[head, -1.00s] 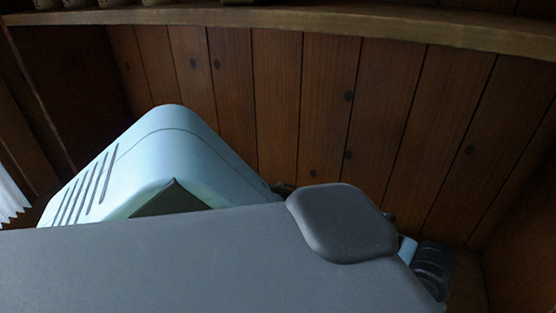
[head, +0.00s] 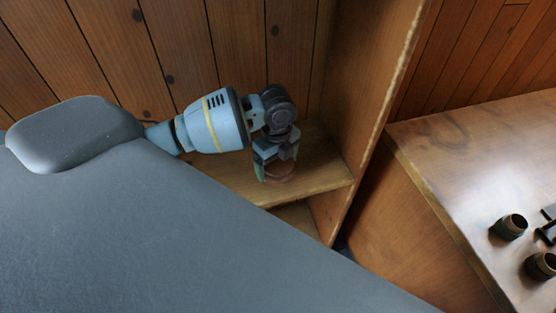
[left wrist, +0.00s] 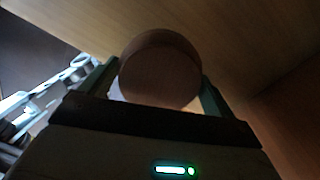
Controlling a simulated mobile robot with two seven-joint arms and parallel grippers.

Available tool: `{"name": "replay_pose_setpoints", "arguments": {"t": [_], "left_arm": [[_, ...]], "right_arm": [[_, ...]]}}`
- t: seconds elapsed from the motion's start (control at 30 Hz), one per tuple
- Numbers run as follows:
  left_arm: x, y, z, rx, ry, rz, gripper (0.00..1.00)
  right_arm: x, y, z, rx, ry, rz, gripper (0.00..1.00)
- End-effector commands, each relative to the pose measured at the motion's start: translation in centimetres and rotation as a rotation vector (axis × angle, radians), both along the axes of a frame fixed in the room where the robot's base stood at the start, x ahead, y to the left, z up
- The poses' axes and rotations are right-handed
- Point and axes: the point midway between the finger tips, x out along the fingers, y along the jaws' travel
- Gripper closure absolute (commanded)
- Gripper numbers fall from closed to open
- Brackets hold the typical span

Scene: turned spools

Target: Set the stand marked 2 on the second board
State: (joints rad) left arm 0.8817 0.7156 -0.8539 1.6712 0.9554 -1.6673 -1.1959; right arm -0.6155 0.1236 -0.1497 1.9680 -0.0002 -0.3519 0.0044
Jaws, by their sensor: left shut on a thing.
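My left gripper (head: 275,160) reaches down into the wooden shelf unit, low over the right end of a board (head: 228,172). It is shut on a reddish-brown turned stand (head: 280,173), mostly hidden by the fingers in the head view. In the left wrist view the stand's round flat end (left wrist: 160,68) sits between the two fingers. The stand looks upright and at or very near the board; I cannot tell whether it touches. No mark 2 can be read on it. My right gripper is not in view.
The shelf's upright side panel (head: 365,95) stands close right of the gripper, and the plank back wall (head: 170,40) is behind it. A wooden table (head: 470,170) at the right holds dark round pieces (head: 510,227).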

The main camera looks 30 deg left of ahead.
Motion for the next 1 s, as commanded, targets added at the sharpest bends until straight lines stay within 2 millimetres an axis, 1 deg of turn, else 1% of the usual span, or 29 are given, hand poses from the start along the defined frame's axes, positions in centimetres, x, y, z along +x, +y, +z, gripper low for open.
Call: {"name": "replay_pose_setpoints", "arguments": {"t": [0.03,0.13,0.23,0.43,0.53,0.7,0.77,0.83,1.0], "left_arm": [[0.8,0.4,-0.2,-0.001,0.000,0.002,0.38],[1.7,1.0,-0.3,-0.002,0.001,0.001,0.38],[2.1,1.2,-0.2,-0.001,-0.001,-0.001,0.38],[2.3,1.4,-0.2,-0.002,-0.002,-0.001,0.38],[3.0,1.8,-0.3,-0.001,-0.001,0.002,0.38],[2.8,1.7,-2.9,0.001,0.002,-0.001,0.38],[2.8,1.7,-3.5,-0.001,0.000,-0.001,0.38],[2.8,1.7,-3.8,0.000,-0.001,-0.001,0.38],[2.9,1.7,-3.8,-0.001,-0.002,-0.001,0.38]], "right_arm": [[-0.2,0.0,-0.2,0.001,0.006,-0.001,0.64],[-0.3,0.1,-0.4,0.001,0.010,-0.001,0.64],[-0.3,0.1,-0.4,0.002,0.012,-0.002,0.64],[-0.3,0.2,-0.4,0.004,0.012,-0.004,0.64],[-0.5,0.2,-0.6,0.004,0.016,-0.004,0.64],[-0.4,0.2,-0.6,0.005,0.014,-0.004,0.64],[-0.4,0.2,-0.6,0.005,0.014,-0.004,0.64],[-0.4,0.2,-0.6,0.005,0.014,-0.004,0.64],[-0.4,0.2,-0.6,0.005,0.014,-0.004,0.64]]}}
